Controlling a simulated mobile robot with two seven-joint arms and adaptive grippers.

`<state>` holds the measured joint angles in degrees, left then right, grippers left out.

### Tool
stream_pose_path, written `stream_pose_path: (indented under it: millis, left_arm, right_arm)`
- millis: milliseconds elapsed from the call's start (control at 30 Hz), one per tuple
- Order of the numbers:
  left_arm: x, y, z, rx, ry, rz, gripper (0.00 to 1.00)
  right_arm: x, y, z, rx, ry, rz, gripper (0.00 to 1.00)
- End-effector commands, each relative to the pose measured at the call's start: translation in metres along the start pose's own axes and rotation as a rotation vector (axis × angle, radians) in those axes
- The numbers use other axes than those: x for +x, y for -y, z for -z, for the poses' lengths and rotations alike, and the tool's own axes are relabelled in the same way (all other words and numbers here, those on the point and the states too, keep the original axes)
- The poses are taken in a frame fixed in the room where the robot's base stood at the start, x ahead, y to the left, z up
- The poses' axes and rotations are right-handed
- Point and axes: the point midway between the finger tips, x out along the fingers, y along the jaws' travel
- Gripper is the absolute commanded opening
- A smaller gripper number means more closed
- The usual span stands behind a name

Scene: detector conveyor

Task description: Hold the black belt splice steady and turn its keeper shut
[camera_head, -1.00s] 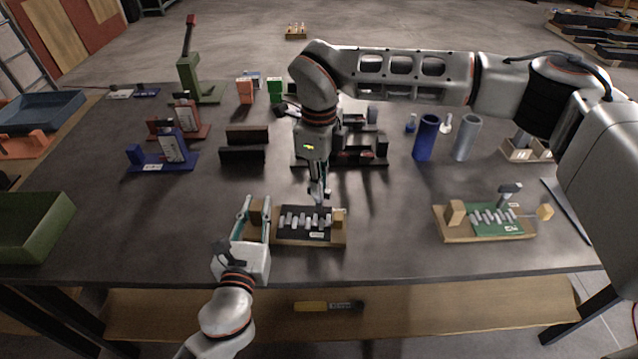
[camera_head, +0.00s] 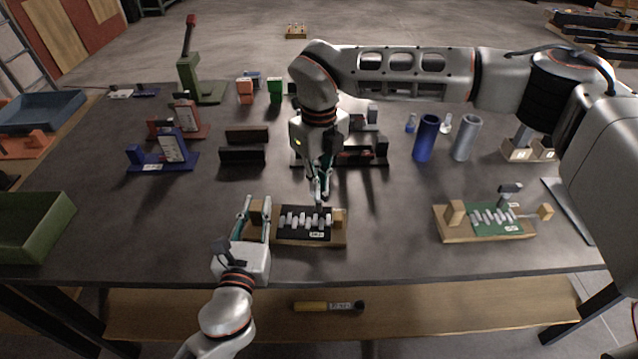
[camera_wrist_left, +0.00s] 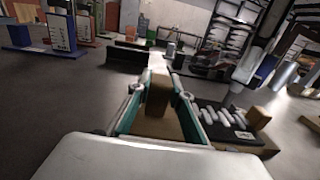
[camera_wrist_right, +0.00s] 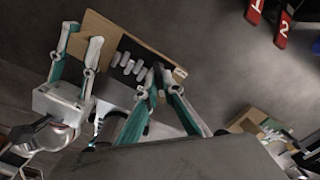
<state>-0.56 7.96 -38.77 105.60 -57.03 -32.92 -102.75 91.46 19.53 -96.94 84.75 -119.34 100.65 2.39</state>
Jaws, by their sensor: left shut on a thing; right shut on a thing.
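The black belt splice (camera_head: 292,233) lies on a wooden board (camera_head: 312,241) near the table's front edge, with a row of pale lacing pieces across it. My left gripper (camera_head: 257,207) is shut on the wooden block (camera_wrist_left: 157,96) at the board's left end. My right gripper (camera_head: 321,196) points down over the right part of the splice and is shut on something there. Its fingers also show over the splice in the right wrist view (camera_wrist_right: 163,82). The keeper is hidden by these fingers, so its angle cannot be told.
A second board with a green splice (camera_head: 485,217) stands to the right, with an upright handle (camera_head: 509,190). Blue (camera_head: 426,138) and grey (camera_head: 466,138) cylinders stand behind it. A green bin (camera_head: 35,228) is at the far left. The table between the two boards is clear.

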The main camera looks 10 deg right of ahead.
Motion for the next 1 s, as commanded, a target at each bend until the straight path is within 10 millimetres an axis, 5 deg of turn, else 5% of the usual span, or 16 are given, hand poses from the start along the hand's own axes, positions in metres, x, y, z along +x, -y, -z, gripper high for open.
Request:
stream_pose_path:
  millis: [267,367,767,1000]
  left_arm:
    - [0.000,0.000,0.000,0.000,0.000,0.000,0.00]
    - [0.000,0.000,0.000,0.000,0.000,0.000,0.00]
    - [0.000,0.000,0.000,0.000,0.000,0.000,0.00]
    - [0.000,0.000,0.000,0.000,-0.001,0.000,0.00]
  right_arm:
    - [-0.001,0.001,-0.001,0.000,0.002,0.001,0.00]
    - [-0.001,0.001,-0.001,0.000,0.002,0.001,0.24]
    - [-0.004,0.001,-0.001,-0.001,0.002,0.001,0.24]
    - [-0.041,0.001,-0.001,-0.001,0.005,0.003,0.24]
